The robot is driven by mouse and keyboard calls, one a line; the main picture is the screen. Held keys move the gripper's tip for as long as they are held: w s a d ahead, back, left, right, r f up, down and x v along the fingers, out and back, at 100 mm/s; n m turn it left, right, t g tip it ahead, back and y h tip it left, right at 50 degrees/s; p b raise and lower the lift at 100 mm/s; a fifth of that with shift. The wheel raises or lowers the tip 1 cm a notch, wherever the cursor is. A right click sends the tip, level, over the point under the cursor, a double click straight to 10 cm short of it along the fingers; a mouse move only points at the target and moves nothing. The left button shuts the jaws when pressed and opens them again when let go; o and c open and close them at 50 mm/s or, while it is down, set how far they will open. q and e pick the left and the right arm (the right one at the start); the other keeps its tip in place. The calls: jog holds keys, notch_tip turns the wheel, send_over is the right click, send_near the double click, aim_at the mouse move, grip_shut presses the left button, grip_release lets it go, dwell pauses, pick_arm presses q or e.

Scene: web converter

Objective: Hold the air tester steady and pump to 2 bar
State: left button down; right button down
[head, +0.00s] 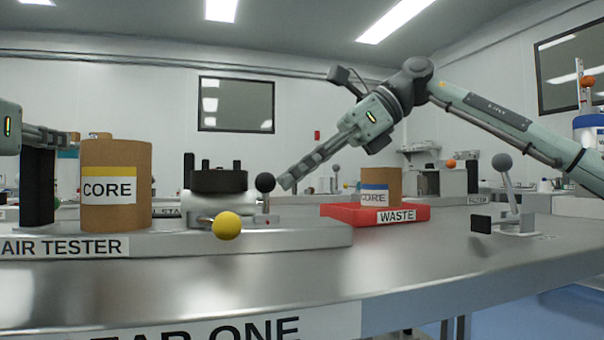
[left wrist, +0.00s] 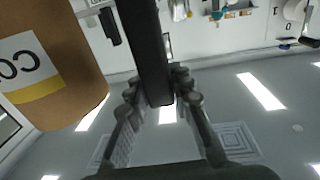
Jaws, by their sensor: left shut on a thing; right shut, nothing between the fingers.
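The air tester (head: 190,240) is a grey plinth with an "AIR TESTER" label at the left of the bench. A black upright post (head: 38,195) stands at its left end. My left gripper (head: 68,138) is shut on the top of this post, which also shows between the fingers in the left wrist view (left wrist: 147,45). A short lever with a black ball knob (head: 265,183) and a yellow ball knob (head: 226,226) sit at the plinth's right part. My right gripper (head: 285,183) is shut and empty, its tips close to the black knob; contact cannot be told. No pressure reading is legible.
A cardboard core (head: 117,212) stands beside the post. A black clamp-like block (head: 215,182) stands right of it. A lever with a grey ball (head: 504,180) stands at right. The front bench is clear.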

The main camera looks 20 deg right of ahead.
jog(key=shift+s+d+f, duration=0.1)
jog(key=shift+s+d, duration=0.05)
jog(key=shift+d, duration=0.2)
jog(key=d, duration=0.2)
jog(key=s+d, duration=0.1)
jog(key=shift+d+f, duration=0.1)
jog(key=shift+f, duration=0.2)
jog(key=v, duration=1)
